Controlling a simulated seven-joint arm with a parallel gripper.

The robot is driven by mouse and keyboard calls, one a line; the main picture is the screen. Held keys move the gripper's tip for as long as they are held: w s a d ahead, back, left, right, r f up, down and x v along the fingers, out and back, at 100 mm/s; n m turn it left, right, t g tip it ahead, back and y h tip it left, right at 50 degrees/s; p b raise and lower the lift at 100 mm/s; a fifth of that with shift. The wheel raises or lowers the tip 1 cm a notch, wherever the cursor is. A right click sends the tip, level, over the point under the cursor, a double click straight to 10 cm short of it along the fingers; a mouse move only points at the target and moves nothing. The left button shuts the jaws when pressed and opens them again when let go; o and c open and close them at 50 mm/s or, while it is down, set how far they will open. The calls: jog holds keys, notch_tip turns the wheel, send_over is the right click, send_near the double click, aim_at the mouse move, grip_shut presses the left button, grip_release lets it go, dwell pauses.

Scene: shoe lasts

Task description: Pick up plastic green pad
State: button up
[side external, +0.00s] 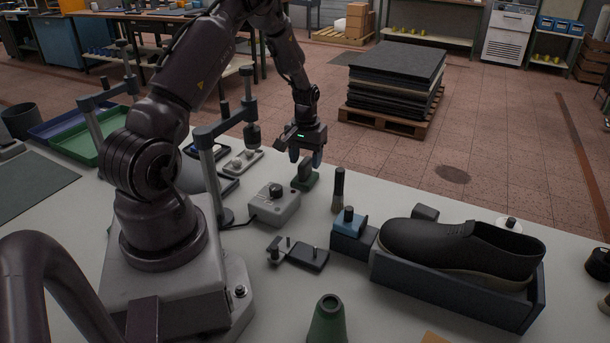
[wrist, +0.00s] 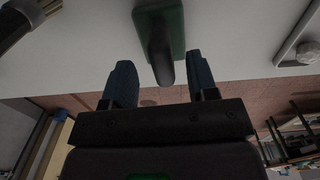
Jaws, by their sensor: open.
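The plastic green pad (side external: 309,183) stands on the white table under my gripper. It has a flat green base and a dark upright grip. My gripper (side external: 305,158) is open, pointing down over it, with blue fingers. In the wrist view the pad (wrist: 178,30) is at the top centre, and its dark grip reaches down toward the gap of my gripper (wrist: 160,70). The fingers stand on either side of the grip's end, apart from it in that view. Whether the fingertips are level with the grip's top is hard to tell.
A grey box with a knob (side external: 274,205) stands just left of the pad. A dark upright cylinder (side external: 338,190) is to its right. A black shoe (side external: 450,245) rests on a blue block at right. A green cone (side external: 327,322) is in front.

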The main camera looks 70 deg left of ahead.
aim_at(305, 160)
jog(key=shift+a+f, duration=0.15)
jog(key=shift+f, duration=1.8)
grip_shut()
jog(key=shift+r, duration=0.15)
